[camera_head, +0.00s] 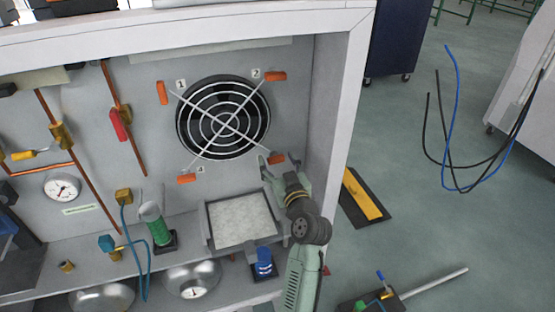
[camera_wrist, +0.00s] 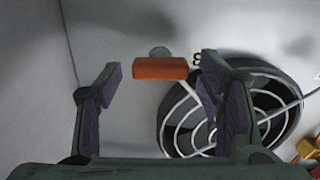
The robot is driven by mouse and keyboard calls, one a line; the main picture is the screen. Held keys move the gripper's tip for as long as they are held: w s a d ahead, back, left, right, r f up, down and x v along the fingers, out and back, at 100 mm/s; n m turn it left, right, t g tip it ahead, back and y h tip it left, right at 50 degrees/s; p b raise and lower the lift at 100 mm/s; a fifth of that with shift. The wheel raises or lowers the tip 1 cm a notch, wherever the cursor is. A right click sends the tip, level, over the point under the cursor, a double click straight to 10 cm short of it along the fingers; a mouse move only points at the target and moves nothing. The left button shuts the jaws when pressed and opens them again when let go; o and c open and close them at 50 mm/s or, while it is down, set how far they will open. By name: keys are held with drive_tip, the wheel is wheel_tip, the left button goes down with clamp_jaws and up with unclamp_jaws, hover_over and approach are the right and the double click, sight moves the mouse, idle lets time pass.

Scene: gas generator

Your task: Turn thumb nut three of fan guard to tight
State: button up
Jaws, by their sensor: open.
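Thumb nut three is the orange bar-shaped nut (camera_head: 277,156) at the lower right of the fan guard (camera_head: 223,118). In the wrist view the orange nut (camera_wrist: 160,68) lies crosswise under a small round grey disc, with the label 3 (camera_wrist: 197,57) to its right. My gripper (camera_wrist: 158,82) is open and empty. In the picture its fingers stand left and right of the nut, with gaps on both sides. I cannot tell how far the nut is beyond the fingertips. In the head view my gripper (camera_head: 268,167) is at the panel just below the nut, partly covering that area.
Other orange nuts are at the upper left (camera_head: 162,92), upper right (camera_head: 275,76) and lower left (camera_head: 187,179) of the guard. The cabinet's side wall (camera_head: 325,100) is close on the right. A framed tray (camera_head: 240,218) and a blue-topped part (camera_head: 263,262) sit below.

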drive_tip(key=shift+w+a, duration=0.1)
drive_tip(key=shift+w, duration=0.05)
drive_tip(key=c, duration=1.1)
drive_tip(key=shift+c, duration=0.2)
